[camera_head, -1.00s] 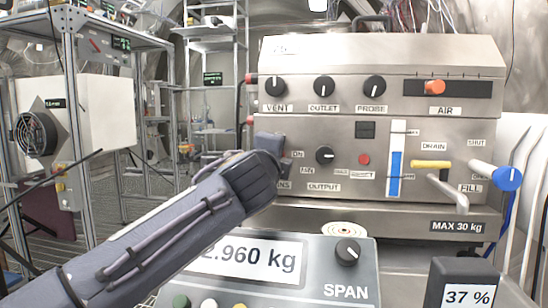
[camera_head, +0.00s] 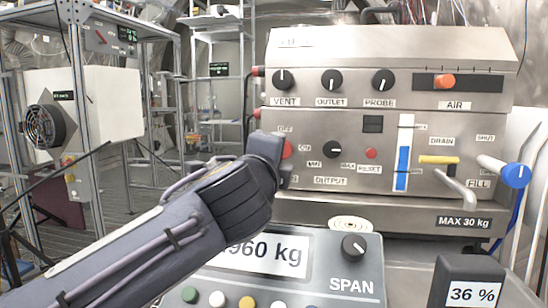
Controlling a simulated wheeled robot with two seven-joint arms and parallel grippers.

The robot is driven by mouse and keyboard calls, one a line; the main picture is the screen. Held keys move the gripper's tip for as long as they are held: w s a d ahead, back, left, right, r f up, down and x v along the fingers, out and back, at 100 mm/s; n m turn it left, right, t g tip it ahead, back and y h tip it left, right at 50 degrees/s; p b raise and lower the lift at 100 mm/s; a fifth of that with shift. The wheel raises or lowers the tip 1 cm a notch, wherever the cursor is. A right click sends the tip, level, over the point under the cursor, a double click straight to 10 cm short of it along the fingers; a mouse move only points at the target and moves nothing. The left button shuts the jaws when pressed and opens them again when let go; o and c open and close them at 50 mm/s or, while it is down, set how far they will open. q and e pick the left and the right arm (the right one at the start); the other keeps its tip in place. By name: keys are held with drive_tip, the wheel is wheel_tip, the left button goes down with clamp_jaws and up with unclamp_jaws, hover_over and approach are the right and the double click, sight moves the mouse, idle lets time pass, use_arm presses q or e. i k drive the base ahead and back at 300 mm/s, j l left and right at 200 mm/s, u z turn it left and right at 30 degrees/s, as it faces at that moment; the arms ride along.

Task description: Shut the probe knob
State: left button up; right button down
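The probe knob (camera_head: 383,80) is a round black knob with a white pointer line, third in the top row of the steel panel (camera_head: 450,130). Its pointer stands close to upright, and its label PROBE is below it. Nothing covers the knob. My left gripper (camera_head: 266,148) is in front of the panel's left edge, below and left of the probe knob and apart from it. The arm hides its fingers, so its opening does not show. My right gripper is out of view.
The vent knob (camera_head: 284,80) and outlet knob (camera_head: 331,80) are left of the probe knob; the orange air slider (camera_head: 445,82) is right. A yellow handle (camera_head: 438,159) and blue knob (camera_head: 515,175) stick out lower right. A scale console (camera_head: 350,275) stands in front.

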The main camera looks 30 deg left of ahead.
sight(382, 80)
drive_tip(key=k, duration=1)
